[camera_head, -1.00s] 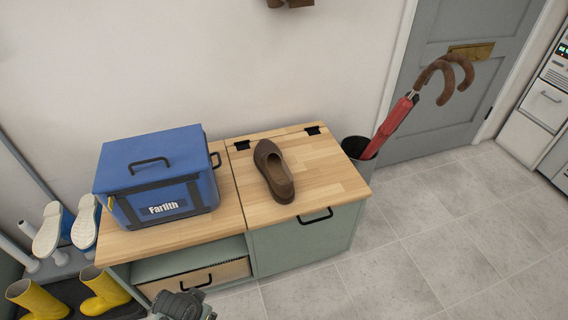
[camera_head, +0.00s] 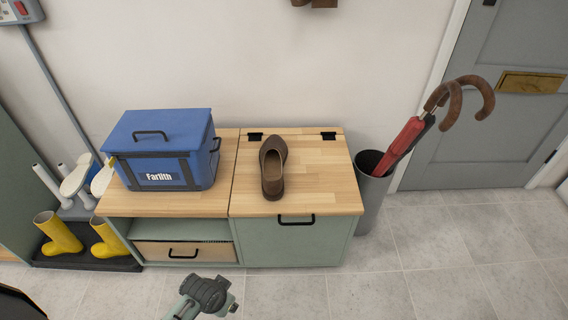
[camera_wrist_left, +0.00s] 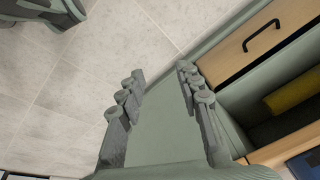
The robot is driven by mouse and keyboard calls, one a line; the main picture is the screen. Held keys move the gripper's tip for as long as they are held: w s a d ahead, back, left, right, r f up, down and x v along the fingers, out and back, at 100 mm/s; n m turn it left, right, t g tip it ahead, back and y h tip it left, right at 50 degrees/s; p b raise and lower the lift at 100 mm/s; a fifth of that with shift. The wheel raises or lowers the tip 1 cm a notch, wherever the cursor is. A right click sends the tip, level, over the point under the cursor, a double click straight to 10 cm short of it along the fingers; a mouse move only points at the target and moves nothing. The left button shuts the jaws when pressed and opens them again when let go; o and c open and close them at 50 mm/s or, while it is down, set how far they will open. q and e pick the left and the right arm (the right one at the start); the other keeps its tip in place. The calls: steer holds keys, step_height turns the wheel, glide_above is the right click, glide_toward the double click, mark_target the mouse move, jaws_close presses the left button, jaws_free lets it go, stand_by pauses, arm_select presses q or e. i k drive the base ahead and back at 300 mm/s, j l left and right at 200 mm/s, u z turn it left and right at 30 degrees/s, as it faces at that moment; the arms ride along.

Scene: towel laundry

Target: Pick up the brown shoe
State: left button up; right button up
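The brown shoe (camera_head: 272,168) rests upright on the wooden top of the right-hand cabinet section, toe toward the wall and heel toward the front edge. Nothing touches it except the top. My left gripper (camera_wrist_left: 160,73) is open and empty in the left wrist view, near the cabinet's drawer front and over the floor. The shoe is not in that wrist view. A grey-green part of my arm (camera_head: 207,294) shows at the bottom of the head view, in front of the cabinet and well short of the shoe.
A blue box (camera_head: 163,150) stands left of the shoe on the same bench (camera_head: 223,200). A grey bin (camera_head: 372,187) with umbrellas (camera_head: 410,130) stands to the right. Yellow boots (camera_head: 58,234) are at left. The top around the shoe and the floor in front are clear.

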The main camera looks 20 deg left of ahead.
mark_target(273, 154)
steer(key=l+u, duration=0.3)
steer(key=l, duration=1.15)
steer(key=i, duration=0.05)
